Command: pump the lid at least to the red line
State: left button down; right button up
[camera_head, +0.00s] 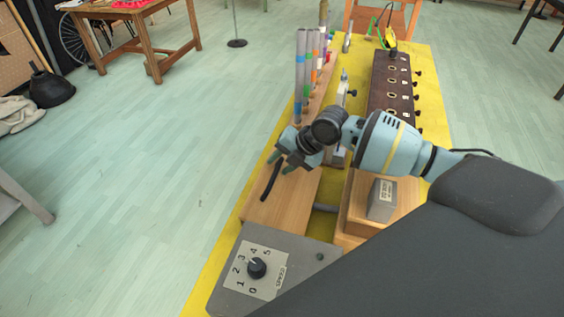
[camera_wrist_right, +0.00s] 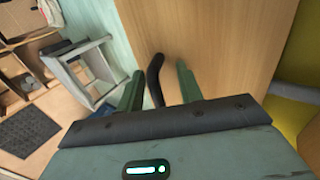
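The lid seems to be the long pale wooden board (camera_head: 280,205) on the yellow-topped bench; I cannot tell whether it is raised. A black curved handle (camera_head: 270,181) stands at its left edge. My right gripper (camera_head: 281,163) is at the handle's far end. In the right wrist view the handle (camera_wrist_right: 155,80) rises between the two green fingers of the right gripper (camera_wrist_right: 160,85), with gaps on both sides. The fingers are apart and not closed on it. I cannot make out a red line. My left gripper is not in view.
A grey box with a numbered dial (camera_head: 257,267) sits at the near end. Grey tubes with coloured bands (camera_head: 300,75) stand behind the gripper. A dark box with round holes (camera_head: 390,85) and a small grey block (camera_head: 382,200) lie to the right. Open floor is left.

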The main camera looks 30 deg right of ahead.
jog(key=shift+s+a+f, duration=0.1)
jog(key=shift+f, duration=0.05)
jog(key=v, duration=0.8)
